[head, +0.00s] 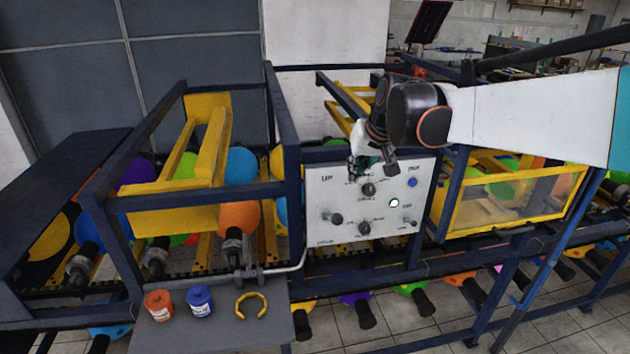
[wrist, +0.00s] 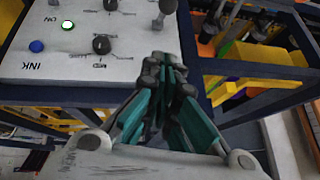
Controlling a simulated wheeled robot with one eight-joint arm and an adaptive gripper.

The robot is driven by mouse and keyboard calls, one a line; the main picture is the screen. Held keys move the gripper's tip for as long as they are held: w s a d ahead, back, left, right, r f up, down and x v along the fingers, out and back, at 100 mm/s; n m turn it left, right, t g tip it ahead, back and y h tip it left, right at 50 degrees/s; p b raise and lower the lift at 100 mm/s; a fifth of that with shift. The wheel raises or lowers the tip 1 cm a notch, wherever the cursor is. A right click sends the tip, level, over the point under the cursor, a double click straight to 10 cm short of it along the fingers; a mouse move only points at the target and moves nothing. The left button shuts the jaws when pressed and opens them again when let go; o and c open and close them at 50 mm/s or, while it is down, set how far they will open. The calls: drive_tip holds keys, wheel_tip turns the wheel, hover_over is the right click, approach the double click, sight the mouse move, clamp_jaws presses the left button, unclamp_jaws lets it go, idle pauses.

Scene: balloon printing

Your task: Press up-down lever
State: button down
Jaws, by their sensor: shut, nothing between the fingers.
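A white control panel (head: 382,241) faces me on the machine's front, with "UP" printed at its upper left. The up-down lever (head: 336,219) sticks out from the panel's left part. In the wrist view, which shows the panel upside down, the lever (wrist: 168,7) is at the top edge, partly cut off. My gripper (head: 366,168) is at the panel's top edge, above and to the right of the lever and apart from it. In the wrist view, the gripper's fingers (wrist: 168,85) are together and empty.
Near the gripper are an upper knob (head: 368,189), a blue button (head: 413,183) and a lit green-white button (head: 394,203). A lower knob (head: 364,228) sits right of the lever. Dark blue frame bars surround the panel. A grey shelf (head: 225,325) holds two ink jars and a yellow ring.

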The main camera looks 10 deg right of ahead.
drive_tip(key=p, duration=0.2)
hover_over(332, 219)
drive_tip(key=w+d, duration=0.2)
drive_tip(key=d, duration=0.1)
drive_tip(key=f, duration=1)
drive_tip(key=shift+s+a+f, duration=0.1)
drive_tip(key=shift+s+f, duration=0.15)
drive_tip(key=shift+f, duration=0.1)
drive_tip(key=shift+s+a+f, duration=0.1)
drive_tip(key=shift+s+f, duration=0.15)
drive_tip(key=shift+f, duration=0.55)
